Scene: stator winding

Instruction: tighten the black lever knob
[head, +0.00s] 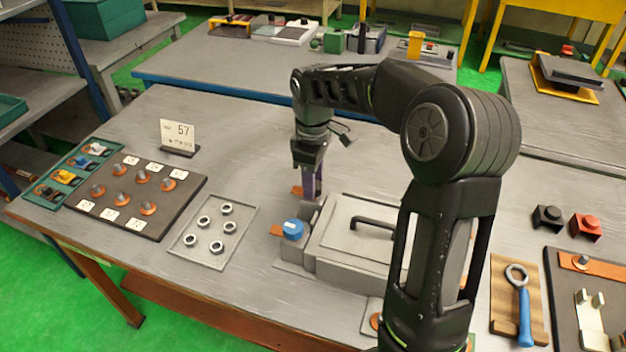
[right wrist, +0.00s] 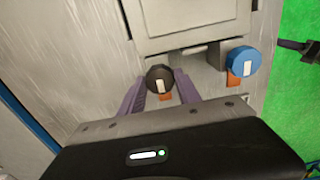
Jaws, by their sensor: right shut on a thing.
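The black lever knob (right wrist: 160,79) is round with a white mark and shows in the right wrist view, at the edge of the grey box. My right gripper (right wrist: 161,82) has its purple fingers on both sides of this knob and is shut on it. In the head view my right gripper (head: 312,190) points down at the far left corner of the grey box (head: 345,235), and the black knob is hidden there. A blue knob (head: 292,228) with a white mark sits at the near left of the box; it also shows in the right wrist view (right wrist: 243,62). My left gripper is out of view.
A tray of metal rings (head: 212,228) and a dark board with copper terminals (head: 130,192) lie to the left. A blue-handled wrench (head: 523,305) lies at right.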

